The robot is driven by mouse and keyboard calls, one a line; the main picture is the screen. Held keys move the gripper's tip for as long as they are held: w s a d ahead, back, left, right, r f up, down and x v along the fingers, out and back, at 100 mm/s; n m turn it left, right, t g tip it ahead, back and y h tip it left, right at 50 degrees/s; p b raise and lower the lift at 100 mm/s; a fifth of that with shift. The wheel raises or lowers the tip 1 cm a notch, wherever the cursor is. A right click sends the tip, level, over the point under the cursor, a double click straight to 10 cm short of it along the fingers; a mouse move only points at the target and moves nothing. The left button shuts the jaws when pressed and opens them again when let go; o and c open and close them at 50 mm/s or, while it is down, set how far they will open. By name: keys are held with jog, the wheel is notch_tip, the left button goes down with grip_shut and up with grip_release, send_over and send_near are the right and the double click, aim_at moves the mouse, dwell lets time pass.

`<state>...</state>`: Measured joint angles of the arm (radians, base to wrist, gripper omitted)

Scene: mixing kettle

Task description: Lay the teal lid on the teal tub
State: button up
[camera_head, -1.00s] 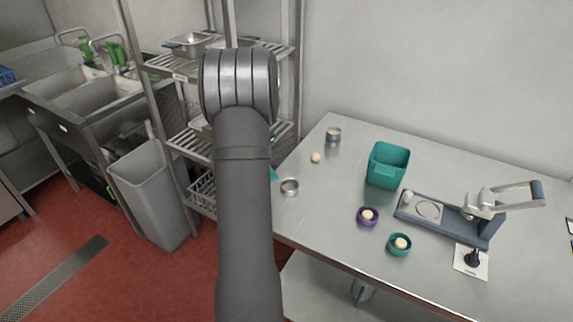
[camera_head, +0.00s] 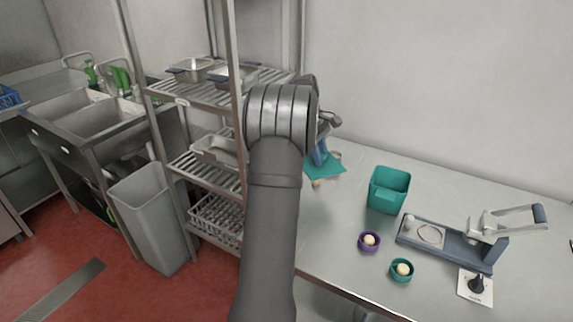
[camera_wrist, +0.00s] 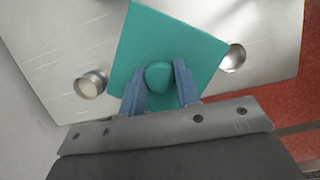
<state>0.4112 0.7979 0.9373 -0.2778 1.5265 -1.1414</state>
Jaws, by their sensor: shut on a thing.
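The teal lid (camera_head: 327,172) is a flat square plate with a round knob (camera_wrist: 158,76) in its middle. My gripper (camera_wrist: 158,72) is shut on that knob, with a blue finger on each side of it. It holds the lid over the left part of the steel table, left of the tub and apart from it. In the head view my gripper (camera_head: 320,154) is partly hidden behind my arm. The teal tub (camera_head: 386,196) stands upright on the table with its top open. The wrist view does not show the tub.
A purple cup (camera_head: 369,242) and a teal cup (camera_head: 401,271), each with a pale ball, stand in front of the tub. A press (camera_head: 455,243) stands to its right. Two metal cups (camera_wrist: 90,84) show beside the lid in the wrist view. A shelf rack (camera_head: 205,95) stands left.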

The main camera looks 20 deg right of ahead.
jog(key=s+d+r+n+t, duration=0.1)
jog(key=s+d+r+n, duration=0.15)
jog(key=d, duration=0.45)
jog(key=s+d+r+n+h, duration=0.1)
jog(key=s+d+r+n, duration=0.1)
jog(key=s+d+n, duration=0.3)
jog(key=s+d+r+n+t, duration=0.1)
jog(key=s+d+r, duration=0.1)
jog(key=d, duration=0.6)
jog(key=shift+s+f, duration=0.1)
jog(key=shift+f, duration=2.65)
jog(key=shift+d+f, duration=0.1)
jog(key=shift+f, duration=0.2)
jog(key=shift+f, duration=1.15)
jog(key=shift+f, duration=0.15)
jog(key=o, duration=1.5)
jog(key=shift+o, duration=0.2)
